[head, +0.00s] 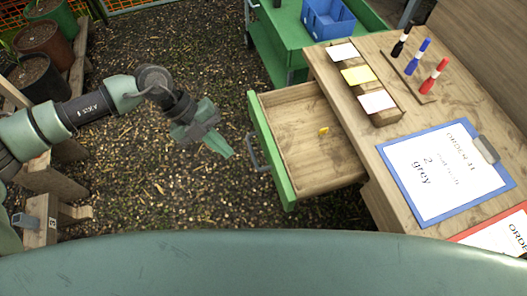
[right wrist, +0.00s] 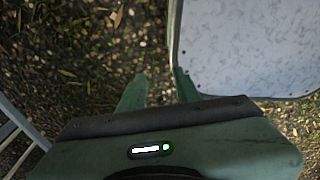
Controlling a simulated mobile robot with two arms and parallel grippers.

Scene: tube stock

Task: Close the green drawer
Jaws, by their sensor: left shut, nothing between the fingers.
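The drawer with the green front (head: 268,148) is pulled out from the wooden desk (head: 385,138). Its wooden inside shows, with one small yellow item (head: 323,131) in it. A grey handle (head: 257,156) sits on the outer side of the green front. My left gripper (head: 226,152) is shut and empty, a little to the left of the drawer front and handle, apart from them in the picture. My right gripper (right wrist: 157,90) shows in the right wrist view with its two green fingers apart and nothing between them. The drawer cannot be made out in that view.
On the desk are sticky note pads (head: 358,76), several markers (head: 420,55) and a blue clipboard (head: 440,175). A green cart (head: 285,40) with a blue bin (head: 327,20) stands behind. Pots (head: 38,78) stand at left. A pale speckled panel (right wrist: 250,50) is beside my right fingers.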

